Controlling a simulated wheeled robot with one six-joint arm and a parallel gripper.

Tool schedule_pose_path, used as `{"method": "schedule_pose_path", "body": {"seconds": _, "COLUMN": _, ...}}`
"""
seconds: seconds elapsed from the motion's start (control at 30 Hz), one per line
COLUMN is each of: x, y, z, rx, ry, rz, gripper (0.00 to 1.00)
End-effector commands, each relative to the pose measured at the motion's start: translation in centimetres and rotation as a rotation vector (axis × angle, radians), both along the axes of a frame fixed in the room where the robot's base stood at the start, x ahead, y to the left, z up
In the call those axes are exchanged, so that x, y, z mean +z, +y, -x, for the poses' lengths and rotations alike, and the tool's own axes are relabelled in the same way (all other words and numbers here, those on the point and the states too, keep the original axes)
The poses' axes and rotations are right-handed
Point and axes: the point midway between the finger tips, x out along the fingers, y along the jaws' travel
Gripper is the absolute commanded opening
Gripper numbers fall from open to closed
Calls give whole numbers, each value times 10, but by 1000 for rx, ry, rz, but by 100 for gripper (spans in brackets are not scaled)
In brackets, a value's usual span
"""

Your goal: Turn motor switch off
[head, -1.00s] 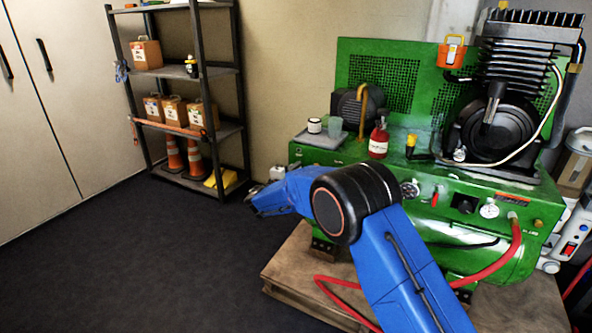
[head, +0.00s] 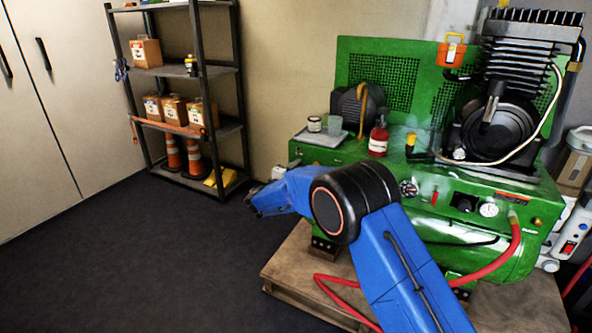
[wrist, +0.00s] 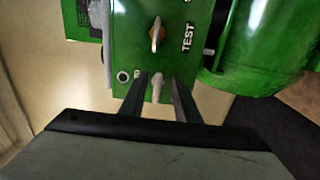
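The green compressor (head: 315,156) stands on a wooden pallet. In the wrist view, its green panel (wrist: 128,40) carries an upper switch (wrist: 156,34) with a tan lever, beside the word TEST. A lower pale switch lever (wrist: 157,87) sits between my two fingers. A label near it is partly hidden, so I cannot read which switch is the motor switch. My gripper (wrist: 159,81) is open around the lower lever, with a finger on each side and small gaps showing. In the head view, my gripper (head: 254,206) is at the compressor's left end, and the panel is hidden.
A round black button or fitting (wrist: 124,76) is left of my fingers. A green tank (wrist: 255,50) bulges at right. A red hose (head: 500,260) runs over the pallet (head: 285,265). A shelf rack (head: 240,90) stands behind; the floor at left is clear.

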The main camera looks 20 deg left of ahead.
Motion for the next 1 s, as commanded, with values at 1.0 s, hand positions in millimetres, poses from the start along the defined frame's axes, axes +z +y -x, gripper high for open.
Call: {"method": "schedule_pose_path", "body": {"seconds": 1.0, "x": 2, "y": 11, "z": 128, "rx": 3, "ry": -1, "rz": -1, "gripper": 29}}
